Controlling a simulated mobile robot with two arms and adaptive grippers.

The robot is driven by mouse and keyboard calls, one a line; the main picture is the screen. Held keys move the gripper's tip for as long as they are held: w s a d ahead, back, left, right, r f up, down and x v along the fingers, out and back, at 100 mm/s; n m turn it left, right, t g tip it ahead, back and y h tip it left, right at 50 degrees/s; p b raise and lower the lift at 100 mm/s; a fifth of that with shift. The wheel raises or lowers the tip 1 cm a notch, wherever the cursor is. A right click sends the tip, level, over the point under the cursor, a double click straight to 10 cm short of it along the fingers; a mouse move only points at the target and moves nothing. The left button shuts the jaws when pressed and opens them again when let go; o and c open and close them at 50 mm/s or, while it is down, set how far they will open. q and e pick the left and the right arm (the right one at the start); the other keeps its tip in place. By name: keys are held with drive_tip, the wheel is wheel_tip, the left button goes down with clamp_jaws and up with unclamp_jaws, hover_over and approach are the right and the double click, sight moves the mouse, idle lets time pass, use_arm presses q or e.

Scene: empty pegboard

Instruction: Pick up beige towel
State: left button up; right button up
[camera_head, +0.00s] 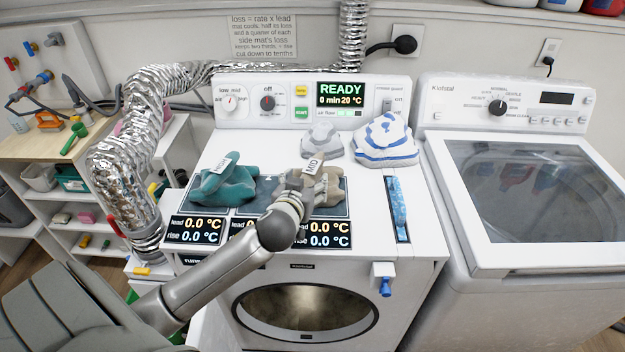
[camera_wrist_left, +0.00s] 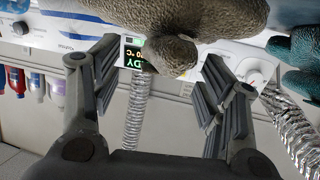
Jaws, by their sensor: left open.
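The beige towel (camera_head: 330,190) is a crumpled heap on the right dark pad on top of the dryer, with a "MID" tag (camera_head: 313,166) on it. My left gripper (camera_head: 296,182) is at the towel's left side and partly covers it. In the left wrist view the towel (camera_wrist_left: 205,18) spans the top, and one lobe of it hangs between the spread fingers of my left gripper (camera_wrist_left: 160,62). The gripper is open; I cannot tell whether its fingers touch the cloth. My right gripper is in neither view.
A teal towel (camera_head: 222,186) with a "HIGH" tag lies left of the beige one. A grey cloth (camera_head: 322,141) and a blue-striped white cloth (camera_head: 387,142) lie behind. A blue brush-like strip (camera_head: 398,208) is at right. The control panel (camera_head: 290,103) rises at the back.

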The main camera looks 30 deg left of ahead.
sight(310, 173)
use_arm(q)
drive_tip(key=shift+w+a+f, duration=0.1)
drive_tip(key=shift+w+a, duration=0.05)
drive_tip(key=shift+w, duration=0.15)
drive_tip(key=p+x, duration=0.1)
drive_tip(key=x, duration=0.3)
drive_tip(key=shift+p, duration=0.4)
drive_tip(key=shift+w+a+f, duration=0.1)
drive_tip(key=shift+w+a, duration=0.1)
drive_tip(key=shift+w, duration=0.35)
drive_tip(key=shift+c, duration=1.1)
drive_tip(key=c, duration=1.1)
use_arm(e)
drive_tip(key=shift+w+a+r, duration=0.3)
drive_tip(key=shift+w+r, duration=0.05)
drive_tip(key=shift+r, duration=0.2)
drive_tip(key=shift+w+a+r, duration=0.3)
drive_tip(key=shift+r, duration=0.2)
